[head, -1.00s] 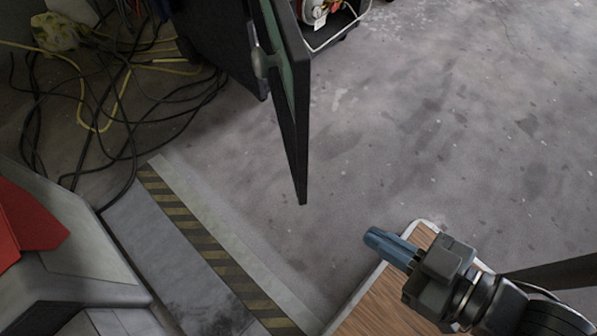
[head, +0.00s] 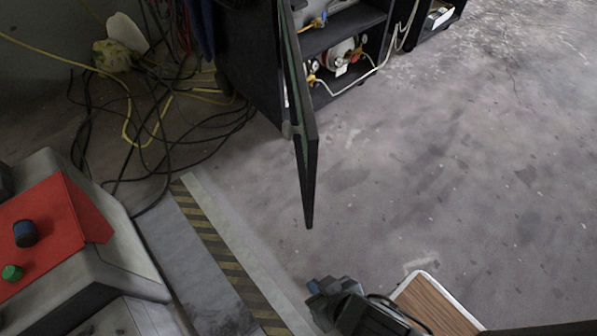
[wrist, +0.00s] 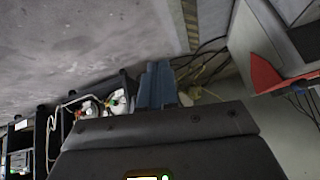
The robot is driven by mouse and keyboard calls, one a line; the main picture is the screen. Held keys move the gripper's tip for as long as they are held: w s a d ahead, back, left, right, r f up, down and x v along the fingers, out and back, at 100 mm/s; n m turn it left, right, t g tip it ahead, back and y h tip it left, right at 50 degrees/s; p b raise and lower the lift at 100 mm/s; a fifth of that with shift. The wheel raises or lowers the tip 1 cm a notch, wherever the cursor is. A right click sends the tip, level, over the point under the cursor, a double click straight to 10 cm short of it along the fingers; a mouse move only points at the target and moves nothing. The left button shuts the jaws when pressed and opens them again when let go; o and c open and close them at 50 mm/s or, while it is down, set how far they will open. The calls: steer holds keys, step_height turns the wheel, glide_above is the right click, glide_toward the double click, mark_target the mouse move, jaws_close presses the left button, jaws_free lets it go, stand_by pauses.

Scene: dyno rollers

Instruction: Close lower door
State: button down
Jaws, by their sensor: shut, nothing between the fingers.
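The dark door (head: 308,150) stands open in the head view, seen almost edge-on and jutting from a black cabinet (head: 262,75) toward me. A pale round knob shows on its left side. My gripper (head: 318,287) is below the door's near end in the head view, apart from it, with bare floor between. In the wrist view the blue-grey fingers (wrist: 157,85) are together and hold nothing. The cabinet's open shelves (wrist: 95,105) show to their left there. I cannot make out the door in the wrist view.
A grey console (head: 90,245) with a red panel stands at the left. A yellow-black striped floor edge (head: 225,265) runs beside it. Loose cables (head: 150,130) lie left of the cabinet. Open concrete floor (head: 450,170) spreads to the right.

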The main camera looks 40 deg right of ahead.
steer(key=w+a+r+m+g+h+p, duration=0.3)
steer(key=w+r+m+g+h+p, duration=0.4)
steer(key=w+r+p, duration=1.15)
steer(key=s+d+f+n+b, duration=0.1)
steer(key=s+d+f, duration=0.2)
steer(key=d+f, duration=0.3)
steer(key=shift+d+f+t+h, duration=0.15)
steer(key=shift+d+t+h, duration=0.15)
steer(key=shift+d, duration=1.6)
steer(key=shift+s, duration=0.1)
